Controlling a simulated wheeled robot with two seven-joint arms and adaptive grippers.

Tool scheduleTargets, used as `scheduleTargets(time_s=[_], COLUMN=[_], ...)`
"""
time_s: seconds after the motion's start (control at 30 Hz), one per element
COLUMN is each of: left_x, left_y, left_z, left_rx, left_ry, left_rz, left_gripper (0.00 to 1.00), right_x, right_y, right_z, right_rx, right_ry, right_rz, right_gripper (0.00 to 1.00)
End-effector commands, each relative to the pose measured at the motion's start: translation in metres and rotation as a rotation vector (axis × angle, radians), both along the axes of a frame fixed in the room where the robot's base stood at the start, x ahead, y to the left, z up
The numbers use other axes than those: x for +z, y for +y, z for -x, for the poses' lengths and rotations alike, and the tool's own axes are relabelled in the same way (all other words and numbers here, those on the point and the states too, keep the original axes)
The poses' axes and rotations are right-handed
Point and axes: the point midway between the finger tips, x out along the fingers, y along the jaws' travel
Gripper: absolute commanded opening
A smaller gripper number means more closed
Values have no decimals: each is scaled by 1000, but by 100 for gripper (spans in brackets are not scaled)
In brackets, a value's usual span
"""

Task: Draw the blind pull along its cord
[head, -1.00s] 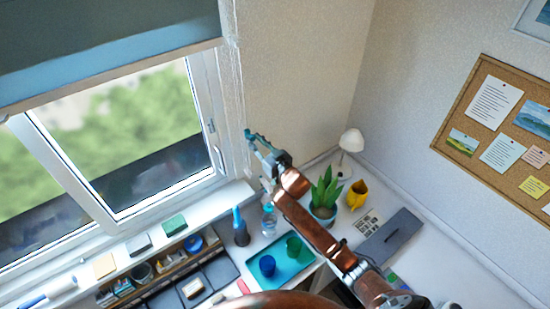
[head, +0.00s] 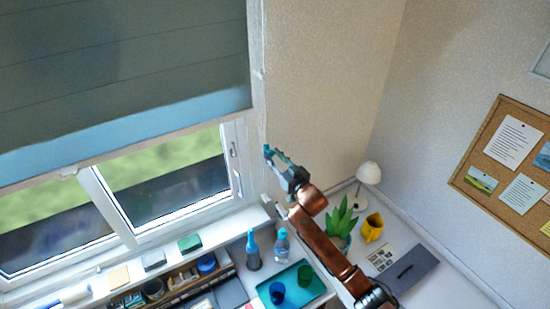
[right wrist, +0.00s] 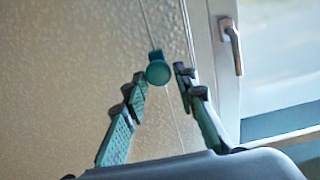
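The blind (head: 120,85) hangs over the upper window, grey-green with a light blue lower band. Its cord (head: 263,110) runs down the wall right of the window frame; two thin cord lines (right wrist: 187,30) show in the right wrist view. The blind pull (right wrist: 158,72), a round teal knob, hangs at the fingertips of my right gripper (right wrist: 160,88). My left gripper is out of view.
The window handle (head: 234,148) is left of my right gripper. Below stand a blue spray bottle (head: 253,250), a water bottle (head: 282,245), a teal tray (head: 262,289) with cups, a potted plant (head: 341,220), a yellow mug (head: 372,228) and a white lamp (head: 368,174).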

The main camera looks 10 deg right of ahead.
Motion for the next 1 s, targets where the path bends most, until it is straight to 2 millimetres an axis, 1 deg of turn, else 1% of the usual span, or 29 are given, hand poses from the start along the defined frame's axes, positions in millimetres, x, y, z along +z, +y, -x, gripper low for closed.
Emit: scheduleTargets(time_s=[0.03,0.17,0.43,0.57,0.67,0.9,1.0], left_x=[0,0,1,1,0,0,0], left_y=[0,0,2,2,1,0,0], left_z=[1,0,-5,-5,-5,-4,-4], left_rx=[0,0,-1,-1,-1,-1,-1], left_ry=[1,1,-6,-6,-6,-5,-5], left_rz=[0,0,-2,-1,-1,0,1], left_gripper=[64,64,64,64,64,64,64], right_x=[0,-1,-2,-2,-3,-3,-3], right_y=[0,-2,-3,-7,-12,-32,-38], right_z=[0,0,1,9,22,69,86], right_rx=[-1,-2,-4,-4,-4,-4,-3], right_ry=[1,2,3,3,4,4,4], right_rz=[0,1,1,1,1,2,2], right_gripper=[31,40,40,40,40,40,40])
